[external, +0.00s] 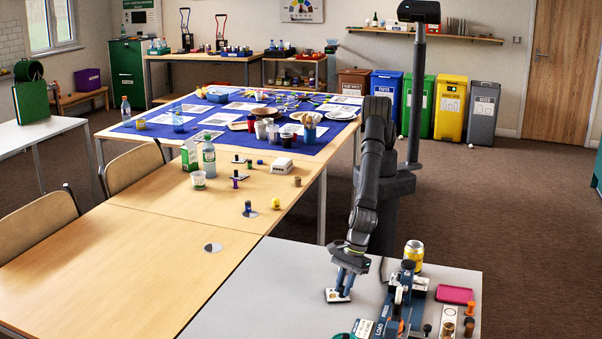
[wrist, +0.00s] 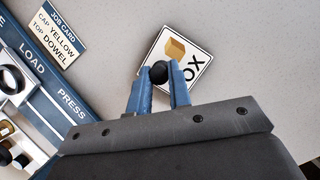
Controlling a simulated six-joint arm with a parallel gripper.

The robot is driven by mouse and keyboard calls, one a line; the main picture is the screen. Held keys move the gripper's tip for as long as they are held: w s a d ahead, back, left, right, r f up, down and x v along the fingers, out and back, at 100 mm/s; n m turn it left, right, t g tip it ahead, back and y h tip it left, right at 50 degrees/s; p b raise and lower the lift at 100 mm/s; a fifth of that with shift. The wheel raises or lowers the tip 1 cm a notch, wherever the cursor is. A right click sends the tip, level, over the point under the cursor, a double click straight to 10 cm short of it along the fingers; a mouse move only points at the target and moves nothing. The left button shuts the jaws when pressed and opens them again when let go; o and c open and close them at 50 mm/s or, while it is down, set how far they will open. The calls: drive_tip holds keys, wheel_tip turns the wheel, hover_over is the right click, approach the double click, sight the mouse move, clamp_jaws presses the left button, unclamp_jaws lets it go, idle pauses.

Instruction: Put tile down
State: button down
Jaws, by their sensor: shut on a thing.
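My gripper (external: 346,278) points down over the grey table at the front. In the wrist view its two blue fingers (wrist: 159,88) are shut on the dark round knob of a white tile. The tile (wrist: 195,72) carries a picture of a brown box and letters reading "OX", the rest hidden by the knob and fingers. In the external view the tile (external: 338,296) is under the fingertips, close to the grey tabletop. I cannot tell whether it touches the surface.
A blue press fixture (external: 398,308) marked "LOAD" and "PRESS" stands right of the gripper. A job card (wrist: 57,34) lies near it. The grey tabletop (external: 270,290) left of the tile is clear.

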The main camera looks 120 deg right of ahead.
drive_tip(key=shift+f, duration=0.15)
drive_tip(key=c, duration=1.3)
unclamp_jaws()
drive_tip(key=shift+s+r, duration=0.1)
drive_tip(key=shift+r, duration=0.5)
drive_tip(key=v, duration=1.1)
drive_tip(key=shift+s, duration=0.15)
drive_tip(key=shift+f, duration=0.1)
